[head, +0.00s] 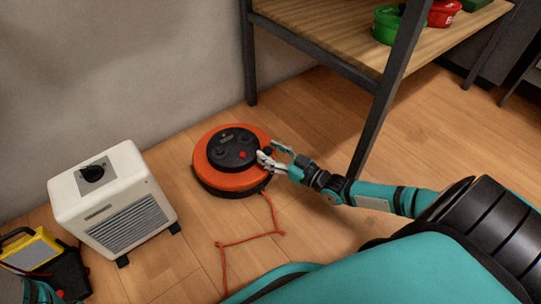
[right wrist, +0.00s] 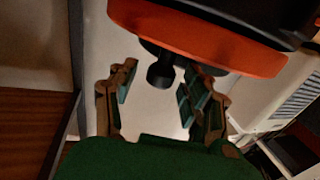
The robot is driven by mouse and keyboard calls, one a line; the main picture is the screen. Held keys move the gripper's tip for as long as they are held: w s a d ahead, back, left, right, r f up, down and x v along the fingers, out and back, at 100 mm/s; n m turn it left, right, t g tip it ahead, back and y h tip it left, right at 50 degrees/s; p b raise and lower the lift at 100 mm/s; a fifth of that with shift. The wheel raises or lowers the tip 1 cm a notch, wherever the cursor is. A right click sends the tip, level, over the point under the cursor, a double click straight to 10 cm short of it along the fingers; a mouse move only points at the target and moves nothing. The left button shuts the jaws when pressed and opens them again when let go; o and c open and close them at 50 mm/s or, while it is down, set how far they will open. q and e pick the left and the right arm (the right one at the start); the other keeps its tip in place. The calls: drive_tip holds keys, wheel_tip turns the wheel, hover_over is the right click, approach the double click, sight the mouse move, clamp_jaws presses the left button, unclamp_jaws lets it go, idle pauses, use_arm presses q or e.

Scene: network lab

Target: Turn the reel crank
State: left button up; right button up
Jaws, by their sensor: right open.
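The cable reel (head: 208,174) lies flat on the wooden floor, an orange disc with a black round centre and a red spot. In the right wrist view its orange rim (right wrist: 215,38) spans the top. The black crank knob (right wrist: 160,76) sticks out from the reel there. My right gripper (head: 268,158) is at the reel's right edge in the head view. In the right wrist view, my right gripper (right wrist: 158,93) is open, with a finger on each side of the knob and gaps between. My left gripper is not in view.
A white heater-like box (head: 112,200) stands left of the reel, with a yellow and black item (head: 38,250) beyond it. A shelf with a dark leg (head: 384,110) rises behind my right arm. An orange cord (head: 250,238) trails over the floor.

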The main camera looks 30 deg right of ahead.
drive_tip(key=shift+w, duration=0.1)
drive_tip(key=shift+c, duration=0.4)
clamp_jaws()
